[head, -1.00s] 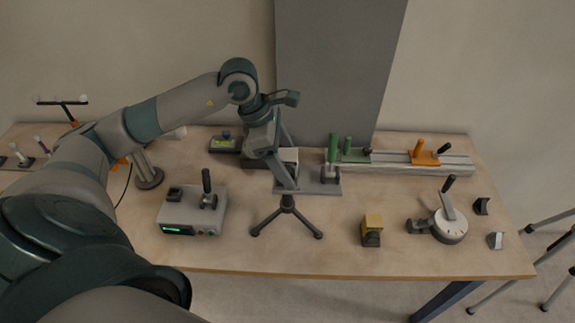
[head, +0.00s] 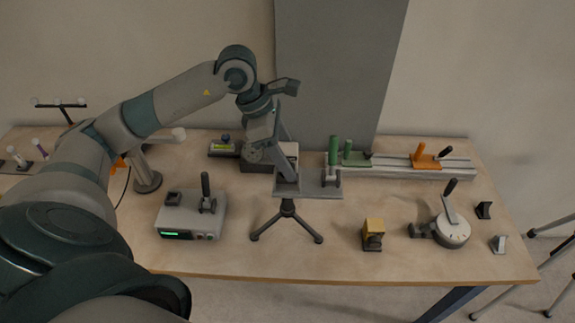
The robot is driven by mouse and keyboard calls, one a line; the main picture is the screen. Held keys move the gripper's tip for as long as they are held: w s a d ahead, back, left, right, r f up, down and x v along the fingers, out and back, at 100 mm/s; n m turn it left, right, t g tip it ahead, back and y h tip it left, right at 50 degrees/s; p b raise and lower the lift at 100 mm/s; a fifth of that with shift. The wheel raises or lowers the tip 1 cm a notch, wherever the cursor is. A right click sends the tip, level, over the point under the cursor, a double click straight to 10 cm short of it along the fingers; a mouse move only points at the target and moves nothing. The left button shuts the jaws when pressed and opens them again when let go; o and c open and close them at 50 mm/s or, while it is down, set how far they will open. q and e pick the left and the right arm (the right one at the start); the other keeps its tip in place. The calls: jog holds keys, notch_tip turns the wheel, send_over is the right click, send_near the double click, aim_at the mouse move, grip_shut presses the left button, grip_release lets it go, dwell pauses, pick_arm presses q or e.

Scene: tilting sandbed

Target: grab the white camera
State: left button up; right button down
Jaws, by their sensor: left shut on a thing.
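My left gripper (head: 287,178) reaches down over the grey top plate (head: 312,188) of a black tripod (head: 287,220). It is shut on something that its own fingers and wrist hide. I cannot make out a whole white camera. A pale boxy surface (head: 291,150) shows just right of the wrist, behind the fingers, and I cannot tell whether it is the camera. A clamp with an upright green handle (head: 333,150) stands at the plate's right end. My right gripper is not in view.
A grey instrument box (head: 190,214) with a black lever stands left of the tripod. A yellow block (head: 373,232) and a round dial device (head: 451,230) stand to the right. A metal rail (head: 400,170) runs along the back.

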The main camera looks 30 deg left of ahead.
pick_arm(q)
jog(key=s+d+r+b, duration=0.4)
jog(key=d+r, duration=0.4)
jog(key=d, duration=0.2)
jog(key=shift+s+d+r, duration=0.2)
jog(key=shift+s+d, duration=0.05)
jog(key=shift+d, duration=0.15)
jog(key=shift+f, duration=0.1)
